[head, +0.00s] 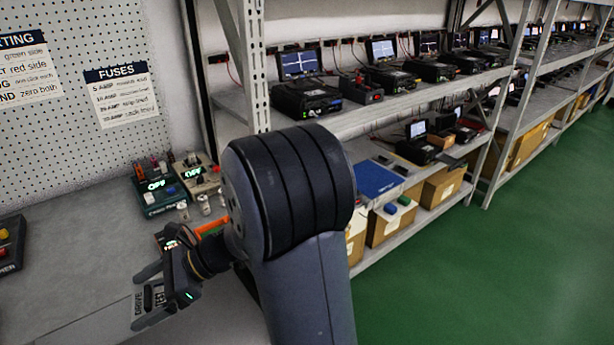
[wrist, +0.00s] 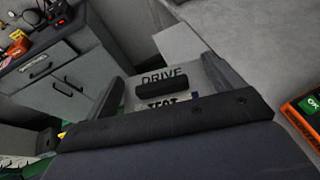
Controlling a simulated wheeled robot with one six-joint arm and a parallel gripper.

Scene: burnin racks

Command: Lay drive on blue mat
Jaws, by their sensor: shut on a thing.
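The drive (head: 148,299) is a grey, flat piece held between the fingers of my gripper (head: 140,297), over the grey bench at lower left in the head view. In the wrist view the drive (wrist: 205,72), lettered DRIVE, sits between the two fingers of my gripper (wrist: 163,74), with dark markings below the lettering. A flat blue mat (head: 376,178) lies on the lower rack shelf, right of my arm and well apart from the drive. No object shows on the visible part of the mat.
The bench (head: 70,265) carries a teal meter (head: 157,196), a beige meter (head: 197,172) and an orange-edged device (wrist: 304,108). Rack uprights (head: 255,80) stand behind my arm. Black units with screens fill the upper shelf (head: 370,117). Cardboard boxes (head: 392,226) sit below. The green floor (head: 500,270) is clear.

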